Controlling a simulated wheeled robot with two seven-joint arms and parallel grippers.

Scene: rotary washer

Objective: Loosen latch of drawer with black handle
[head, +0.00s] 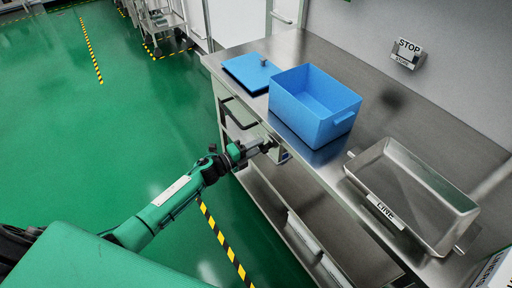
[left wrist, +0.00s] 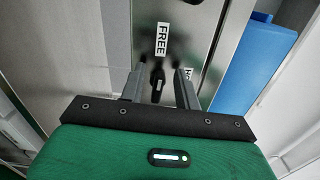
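The drawer front (head: 243,131) with a black handle (head: 226,112) is under the steel table, below the blue box. My left gripper (head: 262,146) reaches the right part of this drawer front. In the left wrist view a small black latch knob (left wrist: 158,78) stands on a metal panel below a "FREE" label (left wrist: 163,39). A second label, partly hidden, is at its right. My left gripper (left wrist: 161,84) is open, with one finger on each side of the knob and visible gaps between. Contact cannot be seen. My right gripper is out of view.
The steel table (head: 300,48) carries a blue box (head: 308,112), a blue lid (head: 248,72) and a metal tray (head: 408,195). The green floor (head: 110,130) at left is clear.

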